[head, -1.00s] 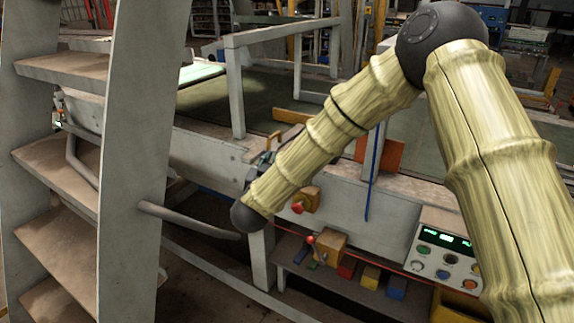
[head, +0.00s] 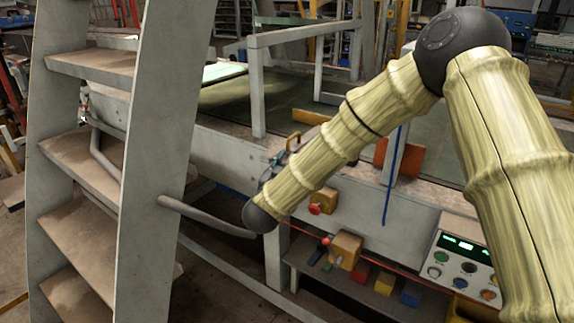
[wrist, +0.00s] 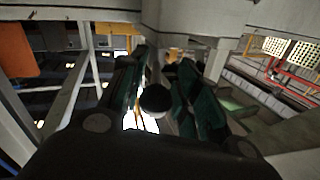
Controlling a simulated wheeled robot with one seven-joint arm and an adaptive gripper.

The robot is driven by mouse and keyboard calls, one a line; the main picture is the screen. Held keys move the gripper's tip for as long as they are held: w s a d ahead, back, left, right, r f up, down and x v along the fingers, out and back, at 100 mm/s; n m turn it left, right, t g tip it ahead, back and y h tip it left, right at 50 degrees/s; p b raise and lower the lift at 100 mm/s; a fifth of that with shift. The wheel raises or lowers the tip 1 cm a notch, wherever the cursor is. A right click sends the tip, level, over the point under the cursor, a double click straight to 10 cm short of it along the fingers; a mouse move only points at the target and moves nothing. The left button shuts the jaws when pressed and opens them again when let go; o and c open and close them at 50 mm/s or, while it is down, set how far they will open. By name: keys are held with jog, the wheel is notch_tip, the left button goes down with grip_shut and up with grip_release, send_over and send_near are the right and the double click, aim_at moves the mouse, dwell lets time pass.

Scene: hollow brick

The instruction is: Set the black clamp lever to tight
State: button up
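In the wrist view a round black knob (wrist: 155,98), which looks like the end of the black clamp lever, shows between the green fingers of my gripper (wrist: 162,88). The fingers stand apart, one on each side of the knob; I cannot tell whether either touches it. The rest of the lever and its tight mark cannot be made out. In the head view my gripper (head: 277,160) is mostly hidden behind my forearm, close to the pale machine side (head: 225,150). The lever is not visible there.
A ladder-like stair (head: 150,170) stands at left, with a grey bent rail (head: 205,217) reaching toward my arm. A red knob on a yellow box (head: 322,202), coloured blocks (head: 385,283) and a button panel (head: 465,258) lie to the right. An orange plate (head: 398,158) stands behind.

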jog(key=shift+d, duration=0.3)
jog(key=s+a, duration=0.2)
jog(key=s, duration=0.9)
jog(key=shift+s+a, duration=0.35)
jog(key=shift+s, duration=0.05)
